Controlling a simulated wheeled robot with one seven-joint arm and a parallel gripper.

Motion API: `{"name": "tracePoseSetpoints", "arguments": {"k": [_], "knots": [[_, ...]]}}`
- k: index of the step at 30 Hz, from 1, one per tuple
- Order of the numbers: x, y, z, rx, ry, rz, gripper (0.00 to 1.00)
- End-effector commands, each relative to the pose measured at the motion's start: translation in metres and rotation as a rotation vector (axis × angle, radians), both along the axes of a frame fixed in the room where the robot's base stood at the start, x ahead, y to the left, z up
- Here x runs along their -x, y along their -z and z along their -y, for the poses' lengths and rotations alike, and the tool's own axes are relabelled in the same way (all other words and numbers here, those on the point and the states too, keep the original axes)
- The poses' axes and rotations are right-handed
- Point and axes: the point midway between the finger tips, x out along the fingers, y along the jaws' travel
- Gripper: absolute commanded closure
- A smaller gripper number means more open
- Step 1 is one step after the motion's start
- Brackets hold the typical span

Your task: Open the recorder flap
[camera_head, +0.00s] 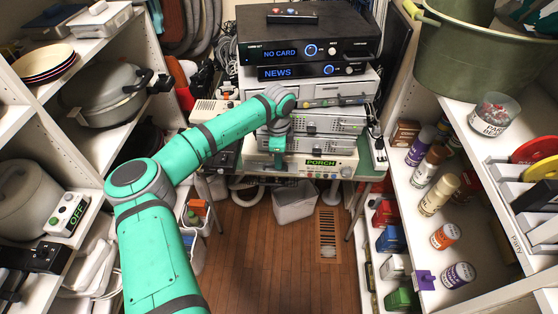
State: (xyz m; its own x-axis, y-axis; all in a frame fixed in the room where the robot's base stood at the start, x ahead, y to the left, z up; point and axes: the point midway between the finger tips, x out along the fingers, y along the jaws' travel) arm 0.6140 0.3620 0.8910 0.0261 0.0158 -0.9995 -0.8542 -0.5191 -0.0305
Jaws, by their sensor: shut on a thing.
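The lowest unit (340,163), cream with a green PORCH display, looks like the recorder, though I cannot be sure. My green arm reaches in from the lower left. My gripper (278,162) points down in front of the left part of this unit. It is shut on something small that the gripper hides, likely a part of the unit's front. I cannot make out the flap or how far open it is.
Above are silver units (325,123), a NEWS box (310,72) and a NO CARD box (310,48) with a remote on top. Full shelves flank both sides, with spray cans and a green bucket (470,60) at right. A white bin (294,203) sits below; the wooden floor in front is clear.

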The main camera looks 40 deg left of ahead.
Motion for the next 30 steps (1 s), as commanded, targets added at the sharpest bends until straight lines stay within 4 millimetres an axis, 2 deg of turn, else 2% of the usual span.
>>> {"name": "tracePoseSetpoints", "arguments": {"k": [13, 16, 26, 30], "knots": [[-0.007, -0.003, -0.005, -0.003, -0.004, 0.003, 1.0], [-0.007, -0.003, -0.005, -0.003, -0.003, 0.003, 0.74], [-0.006, -0.005, -0.005, -0.001, -0.003, 0.002, 0.74], [-0.007, -0.018, -0.005, -0.001, -0.003, 0.003, 0.74]]}}
